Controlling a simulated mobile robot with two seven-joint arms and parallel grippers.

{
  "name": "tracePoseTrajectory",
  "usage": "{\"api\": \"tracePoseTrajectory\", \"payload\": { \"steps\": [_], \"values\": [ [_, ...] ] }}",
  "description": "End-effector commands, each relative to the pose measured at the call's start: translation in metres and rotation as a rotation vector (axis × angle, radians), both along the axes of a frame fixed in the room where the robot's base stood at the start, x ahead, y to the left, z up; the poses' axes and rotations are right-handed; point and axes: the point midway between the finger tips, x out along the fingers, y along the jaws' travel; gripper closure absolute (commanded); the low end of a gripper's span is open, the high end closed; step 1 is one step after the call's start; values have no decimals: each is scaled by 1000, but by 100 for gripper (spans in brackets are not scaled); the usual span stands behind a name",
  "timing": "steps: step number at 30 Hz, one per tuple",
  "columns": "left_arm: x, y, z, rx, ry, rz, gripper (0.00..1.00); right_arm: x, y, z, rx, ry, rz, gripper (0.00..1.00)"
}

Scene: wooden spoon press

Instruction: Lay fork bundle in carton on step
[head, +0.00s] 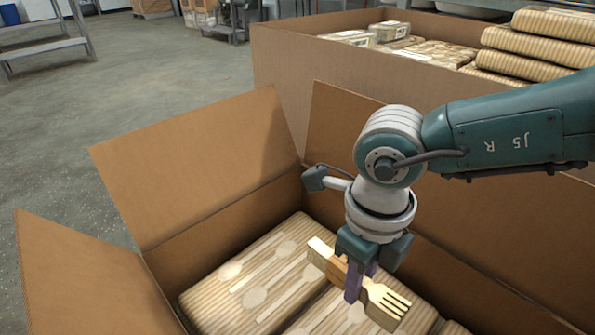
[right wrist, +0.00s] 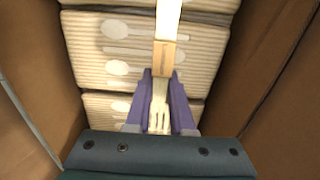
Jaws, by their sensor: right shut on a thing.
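The fork bundle (head: 388,301) is a pale wooden stack with a brown band, its tines toward the lower right in the head view. My right gripper (head: 358,285) is shut on it and holds it inside the open carton (head: 195,180), above the packs there. In the right wrist view the bundle (right wrist: 160,105) runs lengthwise between the purple fingers of my right gripper (right wrist: 161,90). The carton holds striped packs (head: 250,270) printed with spoon shapes. I cannot tell whether the bundle touches them. My left gripper is not in view.
A larger carton (head: 290,75) behind holds wrapped packs and stacked striped bundles (head: 530,50). The open carton's flaps stand out at the left and back. A grey metal step frame (head: 45,45) stands far left on clear concrete floor (head: 150,90).

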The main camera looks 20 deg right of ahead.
Motion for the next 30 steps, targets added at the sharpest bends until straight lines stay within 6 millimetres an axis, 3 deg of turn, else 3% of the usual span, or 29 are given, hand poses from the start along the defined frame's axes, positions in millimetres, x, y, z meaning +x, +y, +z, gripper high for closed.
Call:
{"api": "tracePoseTrajectory", "payload": {
  "steps": [1, 3, 10, 16, 29, 30],
  "values": [
    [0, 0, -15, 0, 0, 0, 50, 0, 0, -19, 0, 1, 0, 100],
    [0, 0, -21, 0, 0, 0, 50, 0, 0, -29, 0, 0, 1, 100],
    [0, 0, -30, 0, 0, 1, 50, 0, 0, -44, 0, 1, 1, 100],
    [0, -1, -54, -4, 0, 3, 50, 0, 0, -78, 0, 0, 1, 100],
    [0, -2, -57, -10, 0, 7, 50, 0, 0, -83, 0, -1, 1, 100],
    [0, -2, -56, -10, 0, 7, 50, 0, 0, -83, 0, -1, 2, 77]
  ]
}}
